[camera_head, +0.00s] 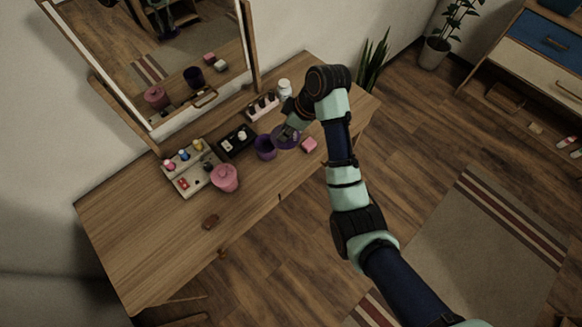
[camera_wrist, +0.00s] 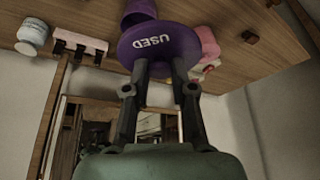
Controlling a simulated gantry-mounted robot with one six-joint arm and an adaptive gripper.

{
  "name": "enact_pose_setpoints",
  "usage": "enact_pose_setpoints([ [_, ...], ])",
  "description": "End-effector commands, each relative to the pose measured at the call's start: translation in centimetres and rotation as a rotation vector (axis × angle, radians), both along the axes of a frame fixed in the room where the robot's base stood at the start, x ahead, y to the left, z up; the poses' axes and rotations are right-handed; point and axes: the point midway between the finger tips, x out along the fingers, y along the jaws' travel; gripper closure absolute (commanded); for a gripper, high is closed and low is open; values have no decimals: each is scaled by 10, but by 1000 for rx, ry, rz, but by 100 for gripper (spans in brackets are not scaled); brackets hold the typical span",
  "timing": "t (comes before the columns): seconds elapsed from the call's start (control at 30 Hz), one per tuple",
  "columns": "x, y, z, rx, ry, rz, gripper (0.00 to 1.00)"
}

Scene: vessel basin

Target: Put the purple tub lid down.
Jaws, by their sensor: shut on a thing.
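The purple tub lid (camera_head: 286,140) is a round disc held by my gripper (camera_head: 290,130) just right of the open purple tub (camera_head: 265,148), over the wooden table. In the wrist view the lid (camera_wrist: 158,36) shows the white word USED, and my gripper (camera_wrist: 159,68) is shut on it. The purple tub (camera_wrist: 138,11) shows partly behind the lid there. The lid looks apart from the tabletop, but the height of the gap is hard to tell.
A pink block (camera_head: 309,145) lies right of the lid. A pink lidded tub (camera_head: 224,178), a sorting tray (camera_head: 187,187), a black tray (camera_head: 226,148), a rack (camera_head: 262,107) and a white jar (camera_head: 284,92) stand nearby. The table's front and left stretches (camera_head: 130,230) are mostly clear.

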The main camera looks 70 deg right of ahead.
Motion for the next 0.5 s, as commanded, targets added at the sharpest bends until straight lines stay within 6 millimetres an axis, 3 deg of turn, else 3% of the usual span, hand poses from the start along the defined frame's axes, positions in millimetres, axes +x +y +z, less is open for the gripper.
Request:
enact_pose_setpoints([
  [0.13,-1,1,-24,4,3,0,100],
  [0.5,-1,1,-137,3,2,-1,100],
])
